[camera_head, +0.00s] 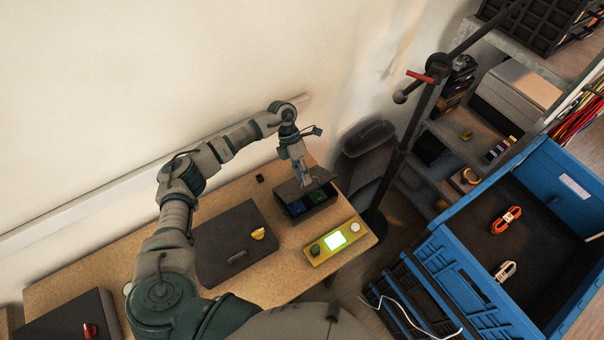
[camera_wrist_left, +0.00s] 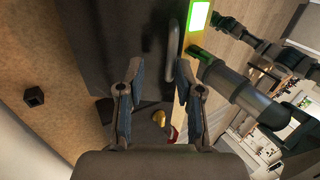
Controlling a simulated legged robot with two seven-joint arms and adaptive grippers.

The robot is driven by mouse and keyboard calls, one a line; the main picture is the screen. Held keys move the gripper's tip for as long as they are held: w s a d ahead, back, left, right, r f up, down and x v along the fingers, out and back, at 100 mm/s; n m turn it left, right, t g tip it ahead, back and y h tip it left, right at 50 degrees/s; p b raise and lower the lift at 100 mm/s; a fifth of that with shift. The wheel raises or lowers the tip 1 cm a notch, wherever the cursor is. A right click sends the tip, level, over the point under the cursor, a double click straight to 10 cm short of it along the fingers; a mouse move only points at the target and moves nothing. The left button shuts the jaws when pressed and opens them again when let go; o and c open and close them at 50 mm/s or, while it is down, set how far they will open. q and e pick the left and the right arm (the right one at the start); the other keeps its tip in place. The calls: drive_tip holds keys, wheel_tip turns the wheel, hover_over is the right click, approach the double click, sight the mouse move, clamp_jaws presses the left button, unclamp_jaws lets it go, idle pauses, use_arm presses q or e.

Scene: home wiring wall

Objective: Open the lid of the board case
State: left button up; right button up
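The board case (camera_head: 296,216) is a small dark box on the wooden table, with green and blue pieces showing inside. Its dark lid (camera_head: 290,190) is raised and tilted, so the side towards me is uncovered. My left gripper (camera_head: 305,181) is at the lid, pointing down; the exact contact is hidden. In the left wrist view my left gripper (camera_wrist_left: 156,75) has its two fingers spread apart with no object clearly between them. A dark panel (camera_wrist_left: 110,35) with a grey bar handle (camera_wrist_left: 173,35) fills the top there.
A larger dark case (camera_head: 225,255) with a handle and a yellow knob lies left of the board case. A yellow device (camera_head: 325,251) with a lit green screen is at the right edge. A blue crate (camera_head: 470,275) and black stand (camera_head: 405,145) are further right.

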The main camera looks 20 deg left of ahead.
use_arm(q)
drive_tip(key=shift+d+r, duration=0.15)
drive_tip(key=v, duration=1.1)
drive_tip(key=shift+w+a+r, duration=0.15)
drive_tip(key=shift+a+r, duration=0.05)
drive_tip(key=shift+a, duration=0.2)
